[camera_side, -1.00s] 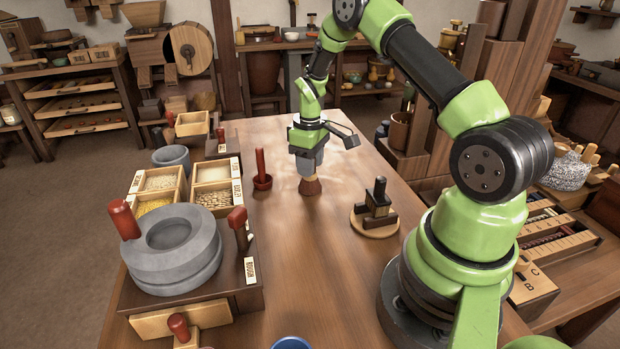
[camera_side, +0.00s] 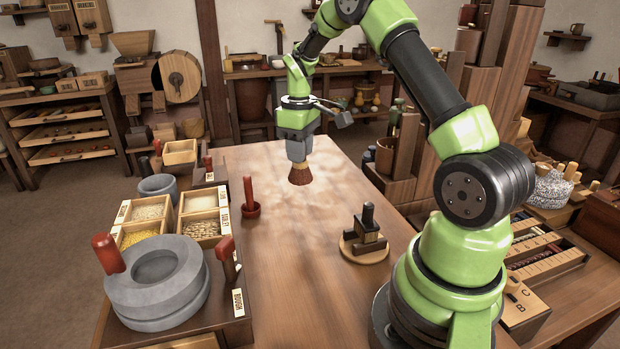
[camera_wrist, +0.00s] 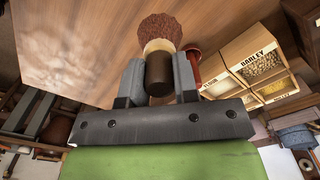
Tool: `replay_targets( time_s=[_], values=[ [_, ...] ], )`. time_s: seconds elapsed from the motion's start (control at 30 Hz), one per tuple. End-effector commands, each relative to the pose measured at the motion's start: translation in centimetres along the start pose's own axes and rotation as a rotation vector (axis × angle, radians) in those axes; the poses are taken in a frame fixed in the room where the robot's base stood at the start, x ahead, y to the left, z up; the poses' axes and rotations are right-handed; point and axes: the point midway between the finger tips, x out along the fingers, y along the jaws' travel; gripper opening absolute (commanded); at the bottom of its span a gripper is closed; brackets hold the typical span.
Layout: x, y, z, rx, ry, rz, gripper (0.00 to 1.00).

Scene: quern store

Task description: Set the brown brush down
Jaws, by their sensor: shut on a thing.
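The brown brush (camera_side: 300,174) is held by my gripper (camera_side: 298,150), bristles down, over the far part of the wooden table (camera_side: 320,235). In the wrist view the brush (camera_wrist: 160,35) shows its dark handle between the two fingers of my gripper (camera_wrist: 158,80), with a pale band and reddish-brown bristles beyond. The gripper is shut on the handle. Whether the bristle tips touch the table or hang just above it, I cannot tell. Pale dusty patches lie on the table around the brush.
A red-handled stand (camera_side: 249,198) is left of the brush. A round board (camera_side: 365,248) with a dark tool is at right. The grey quern stone (camera_side: 157,283) and grain boxes (camera_side: 202,202) line the left. Bare wood lies between them.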

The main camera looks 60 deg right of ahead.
Motion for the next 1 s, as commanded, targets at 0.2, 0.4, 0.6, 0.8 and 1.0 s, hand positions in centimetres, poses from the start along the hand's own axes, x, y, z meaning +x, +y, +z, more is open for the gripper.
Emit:
replay_targets(
  time_s=[0.2, 0.4, 0.6, 0.8, 1.0],
  values=[
    [-0.7, 7.2, 2.7, 0.045, 0.0, 0.0, 0.05],
    [-0.7, 11.9, 5.7, 0.064, 0.0, -0.001, 0.05],
    [2.2, 12.8, 6.5, 0.064, -0.003, -0.007, 0.05],
    [5.2, 12.8, 6.4, 0.064, -0.001, -0.004, 0.05],
    [7.8, 12.7, 6.4, 0.064, -0.002, -0.004, 0.05]
  ],
)
